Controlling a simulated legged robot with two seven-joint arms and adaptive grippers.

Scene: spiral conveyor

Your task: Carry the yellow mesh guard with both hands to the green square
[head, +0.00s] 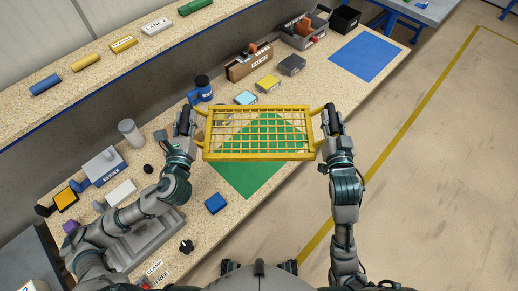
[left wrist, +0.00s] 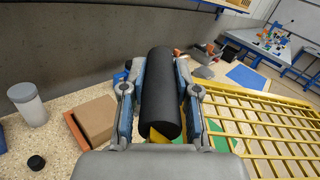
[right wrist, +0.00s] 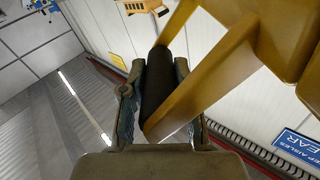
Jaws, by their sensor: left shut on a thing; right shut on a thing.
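The yellow mesh guard (head: 258,154) is a rectangular frame with a grid and a handle at each end. It is held up in front of me, over the green square (head: 250,178) as seen in the head view, and the square shows through and below it. My left gripper (head: 186,112) is shut on the guard's left handle. My right gripper (head: 331,112) is shut on its right handle. In the left wrist view the guard (left wrist: 262,130) extends to the right of the fingers. In the right wrist view the handle (right wrist: 205,80) crosses the fingers. I cannot tell the height above the bench.
The speckled bench (head: 290,125) holds a blue block (head: 216,203), a dark blue bottle (head: 203,88), a cardboard bin (head: 249,62) and a grey tray (head: 155,240). A blue square (head: 366,57) lies at the far right. Open floor lies right of the bench.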

